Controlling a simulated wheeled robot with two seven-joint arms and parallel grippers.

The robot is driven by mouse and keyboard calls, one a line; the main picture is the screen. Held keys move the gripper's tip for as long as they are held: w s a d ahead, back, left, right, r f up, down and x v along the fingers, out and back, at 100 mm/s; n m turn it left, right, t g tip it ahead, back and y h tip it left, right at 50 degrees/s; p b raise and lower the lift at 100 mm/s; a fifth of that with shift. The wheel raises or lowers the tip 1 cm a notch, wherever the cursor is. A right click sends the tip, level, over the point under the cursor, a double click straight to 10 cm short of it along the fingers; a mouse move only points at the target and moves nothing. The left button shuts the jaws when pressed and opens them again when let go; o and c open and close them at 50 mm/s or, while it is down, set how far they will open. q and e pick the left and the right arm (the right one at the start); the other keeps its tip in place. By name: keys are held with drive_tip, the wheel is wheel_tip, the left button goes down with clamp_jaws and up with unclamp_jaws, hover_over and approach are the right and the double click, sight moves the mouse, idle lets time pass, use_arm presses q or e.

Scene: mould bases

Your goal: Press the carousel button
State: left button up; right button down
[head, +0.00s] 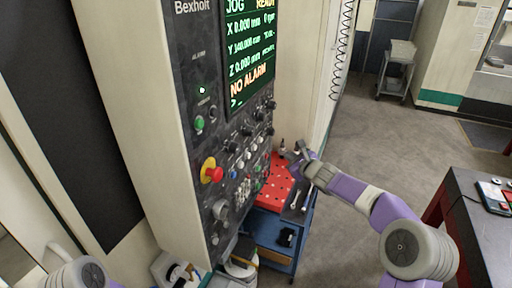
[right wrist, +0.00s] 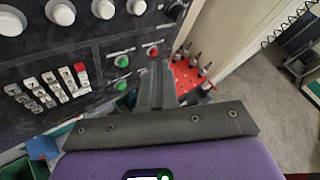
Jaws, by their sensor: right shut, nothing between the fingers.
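The dark control panel (head: 225,150) of a machine fills the middle of the head view. It carries rows of knobs and buttons, and their labels are too small to read, so I cannot tell which is the carousel button. In the right wrist view the panel (right wrist: 95,40) shows a green button (right wrist: 122,61), a red button (right wrist: 152,52) and white knobs (right wrist: 103,9). My right gripper (head: 303,158) is shut and empty to the right of the panel. In the right wrist view its fingertips (right wrist: 157,68) appear just beside the green and red buttons; contact is not visible.
A red emergency-stop knob (head: 211,171) on a yellow ring sits on the panel under the lit screen (head: 250,45). A blue cart (head: 272,250) with a red tray (head: 274,187) of tool holders stands beside the panel. A dark table (head: 480,215) is at right. Floor lies open beyond.

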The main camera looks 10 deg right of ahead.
sight(255, 147)
drive_tip(key=w+a+b, duration=0.1)
drive_tip(key=w+a, duration=0.4)
drive_tip(key=a, duration=0.2)
drive_tip(key=shift+a+b, duration=0.2)
drive_tip(key=shift+b, duration=0.15)
drive_tip(key=shift+a+f, duration=0.1)
idle(2.0)
drive_tip(key=shift+w+a, duration=0.2)
drive_tip(key=shift+a, duration=0.05)
drive_tip(key=shift+w+a, duration=0.2)
drive_tip(key=shift+a, duration=0.1)
idle(0.9)
drive_tip(key=shift+s+d, duration=0.45)
drive_tip(key=shift+d, duration=0.2)
